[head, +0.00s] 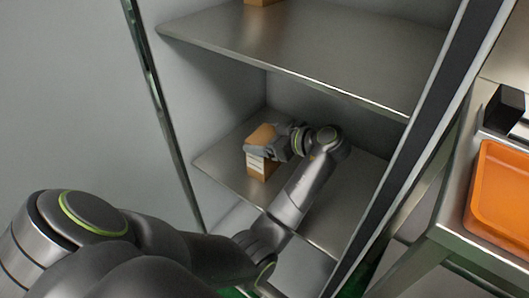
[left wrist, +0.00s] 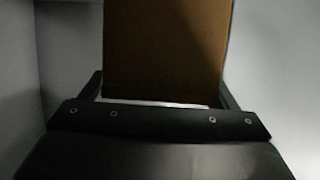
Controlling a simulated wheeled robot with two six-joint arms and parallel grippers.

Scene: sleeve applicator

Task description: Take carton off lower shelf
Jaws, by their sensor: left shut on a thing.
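A brown carton (head: 262,138) with a white label on its front stands on the lower shelf (head: 222,166), towards the left side of the cabinet. My left gripper (head: 262,150) reaches in from the right side of the carton and is shut on it. In the left wrist view the carton (left wrist: 165,50) fills the space between the two fingers of the gripper (left wrist: 162,95). Whether the carton's base touches the shelf is hard to tell. My right gripper is not in view.
The upper shelf (head: 300,45) is above the arm, with another carton (head: 262,2) at its back edge. The cabinet's right post (head: 405,150) stands close to my arm. An orange tray (head: 500,200) sits on a metal table at the right.

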